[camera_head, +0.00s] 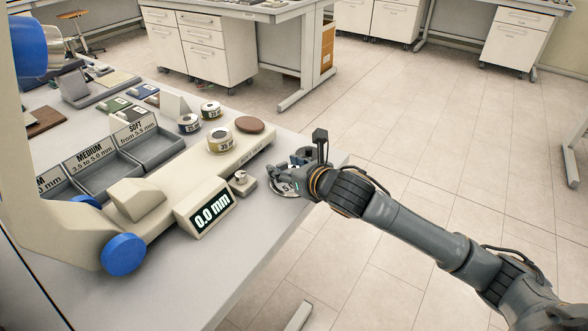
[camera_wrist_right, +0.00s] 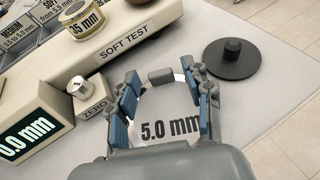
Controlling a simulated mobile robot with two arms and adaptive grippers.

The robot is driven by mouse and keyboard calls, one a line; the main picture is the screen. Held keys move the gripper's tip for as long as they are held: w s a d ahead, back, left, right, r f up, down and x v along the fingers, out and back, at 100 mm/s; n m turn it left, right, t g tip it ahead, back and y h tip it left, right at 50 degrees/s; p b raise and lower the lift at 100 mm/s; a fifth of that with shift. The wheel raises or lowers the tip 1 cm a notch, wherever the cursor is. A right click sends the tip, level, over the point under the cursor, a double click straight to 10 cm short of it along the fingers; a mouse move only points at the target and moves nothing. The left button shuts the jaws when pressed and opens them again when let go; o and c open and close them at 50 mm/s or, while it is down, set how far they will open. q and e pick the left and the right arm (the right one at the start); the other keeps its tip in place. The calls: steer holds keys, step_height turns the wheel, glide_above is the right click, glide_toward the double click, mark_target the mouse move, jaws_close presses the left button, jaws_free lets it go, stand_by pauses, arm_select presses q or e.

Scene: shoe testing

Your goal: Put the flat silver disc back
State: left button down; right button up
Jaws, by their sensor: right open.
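The flat silver disc (camera_wrist_right: 162,104), marked 5.0 mm, lies on the table beside the tester. In the head view only part of its rim (camera_head: 281,188) shows under my right gripper (camera_head: 291,178). In the right wrist view my right gripper (camera_wrist_right: 164,98) is open, with one finger on each side of the disc. I cannot tell whether the fingers touch it. A small grey block (camera_wrist_right: 160,76) shows at the disc's far edge. My left gripper is not in view.
The soft tester (camera_head: 188,178) has a 0.0 mm display (camera_head: 210,208) and a ZERO button (camera_wrist_right: 92,105). A dark knobbed disc (camera_wrist_right: 232,62) lies right of the gripper. A 35 mm weight (camera_head: 220,140) and brown disc (camera_head: 249,125) sit on the tester. Labelled trays (camera_head: 151,148) stand left.

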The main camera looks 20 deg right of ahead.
steer(key=v, duration=1.2)
steer(key=shift+f, duration=0.1)
